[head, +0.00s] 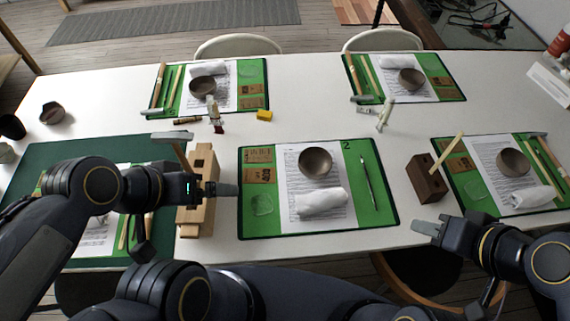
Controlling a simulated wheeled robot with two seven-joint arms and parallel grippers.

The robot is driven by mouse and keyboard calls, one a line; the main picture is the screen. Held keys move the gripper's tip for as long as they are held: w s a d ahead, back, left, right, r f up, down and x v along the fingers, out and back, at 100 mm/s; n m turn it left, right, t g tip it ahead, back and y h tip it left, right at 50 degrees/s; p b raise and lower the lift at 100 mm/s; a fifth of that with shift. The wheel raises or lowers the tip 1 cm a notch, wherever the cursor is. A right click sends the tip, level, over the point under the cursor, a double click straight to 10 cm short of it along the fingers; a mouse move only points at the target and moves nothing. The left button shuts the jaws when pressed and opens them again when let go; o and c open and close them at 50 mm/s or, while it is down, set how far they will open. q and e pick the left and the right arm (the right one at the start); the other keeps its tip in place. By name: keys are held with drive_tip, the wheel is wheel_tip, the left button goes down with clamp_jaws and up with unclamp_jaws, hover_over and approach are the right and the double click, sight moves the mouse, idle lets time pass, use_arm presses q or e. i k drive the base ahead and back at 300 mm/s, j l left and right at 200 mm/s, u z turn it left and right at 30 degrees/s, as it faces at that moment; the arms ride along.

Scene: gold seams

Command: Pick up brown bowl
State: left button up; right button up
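A round brown bowl (315,162) stands upright on a white printed sheet on the middle green mat (260,225), behind a rolled white cloth (321,202). Similar brown bowls stand on the far left mat (202,86), the far right mat (412,78) and the near right mat (513,162). My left gripper (226,189) is at the left edge of the middle mat, to the left of its bowl. My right gripper (425,229) is near the table's front edge, between the middle and near right mats. Neither touches a bowl. Their finger gaps do not show clearly.
A wooden block stand (202,185) is beside my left gripper. A dark brown block (427,178) with a stick stands between the middle and right mats. A metal tool (368,183) lies right of the middle bowl.

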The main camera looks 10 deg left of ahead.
sight(314, 162)
drive_tip(key=l+u, duration=0.2)
drive_tip(key=u, duration=0.25)
drive_tip(key=k+l+u, duration=0.1)
drive_tip(key=u, duration=0.4)
drive_tip(key=k+l+u, duration=0.1)
drive_tip(key=u, duration=0.35)
drive_tip(key=k+l+u, duration=0.1)
drive_tip(key=u, duration=0.35)
drive_tip(key=k+j, duration=0.05)
